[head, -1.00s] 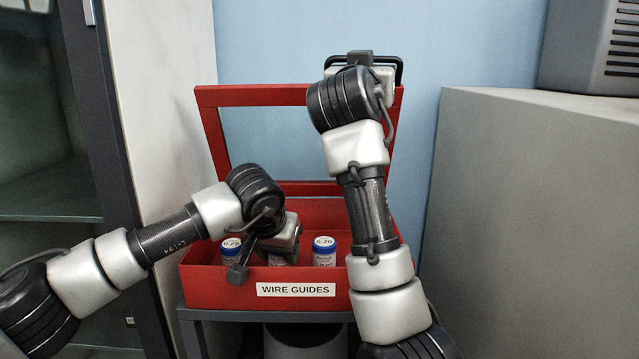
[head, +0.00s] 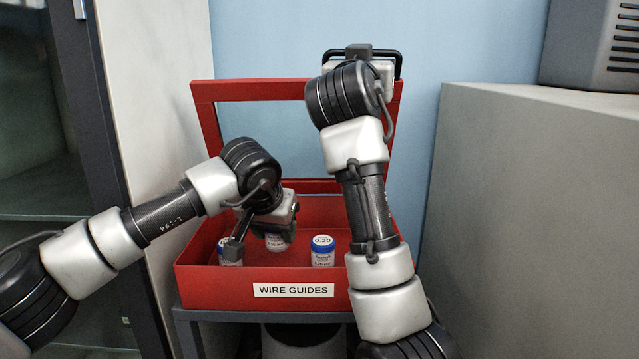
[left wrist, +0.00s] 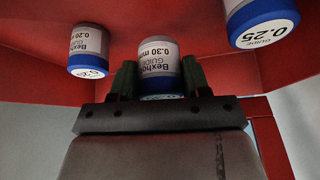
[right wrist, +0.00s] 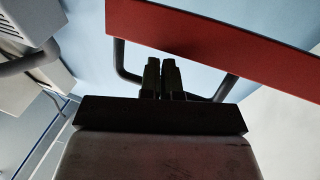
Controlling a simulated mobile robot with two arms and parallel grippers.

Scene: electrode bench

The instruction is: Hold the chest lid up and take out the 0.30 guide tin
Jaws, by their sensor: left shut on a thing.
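The red chest (head: 200,282), labelled WIRE GUIDES, stands with its frame-like lid (head: 207,120) raised. My left gripper (left wrist: 158,82) is shut on the 0.30 guide tin (left wrist: 158,55), a white tin with a blue cap. In the head view this tin (head: 277,243) hangs raised inside the chest, partly hidden by the gripper.
The 0.20 tin (head: 322,252) stands in the chest to the right. A grey block (head: 530,220) stands right of the chest; a pale panel and glass cabinet stand left.

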